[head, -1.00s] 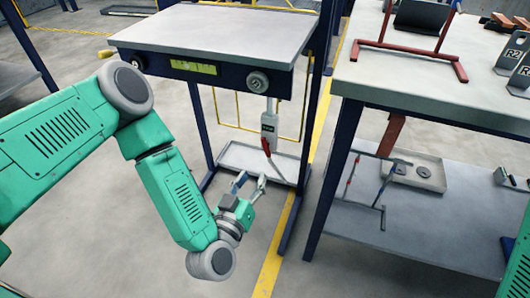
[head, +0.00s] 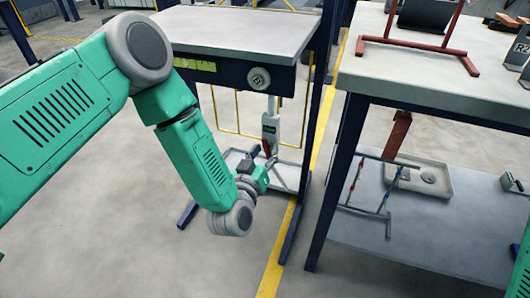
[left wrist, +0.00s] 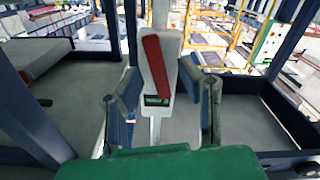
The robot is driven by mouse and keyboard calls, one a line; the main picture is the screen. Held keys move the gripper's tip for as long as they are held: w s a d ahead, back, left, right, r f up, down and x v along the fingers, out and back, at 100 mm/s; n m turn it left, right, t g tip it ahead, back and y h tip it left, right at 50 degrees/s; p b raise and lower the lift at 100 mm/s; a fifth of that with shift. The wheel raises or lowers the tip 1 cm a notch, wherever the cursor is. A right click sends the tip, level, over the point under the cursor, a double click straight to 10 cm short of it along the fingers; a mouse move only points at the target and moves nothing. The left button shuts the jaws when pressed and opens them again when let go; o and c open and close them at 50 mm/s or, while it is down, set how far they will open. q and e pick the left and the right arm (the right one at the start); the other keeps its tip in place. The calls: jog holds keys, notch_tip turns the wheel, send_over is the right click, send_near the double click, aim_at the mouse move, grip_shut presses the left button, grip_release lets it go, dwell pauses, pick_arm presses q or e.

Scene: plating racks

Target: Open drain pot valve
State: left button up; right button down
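The drain pot valve (head: 270,125) is a light grey body hanging on a thin pipe under the work table in the head view. Its red handle (left wrist: 155,65) shows large in the left wrist view, slightly tilted along the grey body. My left gripper (head: 270,164) is just below the valve and partly covers the handle in the head view. In the left wrist view, my left gripper (left wrist: 161,100) is open, with one finger on each side of the valve's handle end. Gaps show between fingers and handle. My right gripper is out of view.
The work table (head: 240,32) with a dark blue frame stands above the valve. To the right is a bench (head: 430,90) with a lower shelf holding a small wire rack (head: 388,190). Floor to the left is clear.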

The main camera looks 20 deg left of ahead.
pick_arm(q)
grip_shut()
jog(key=shift+d+r+m+p, duration=0.1)
jog(key=shift+r+m+p, duration=0.1)
jog(key=shift+m+p, duration=1)
jog(key=shift+f+m, duration=0.15)
jog(key=shift+m, duration=0.25)
grip_release()
jog(key=shift+s, duration=0.15)
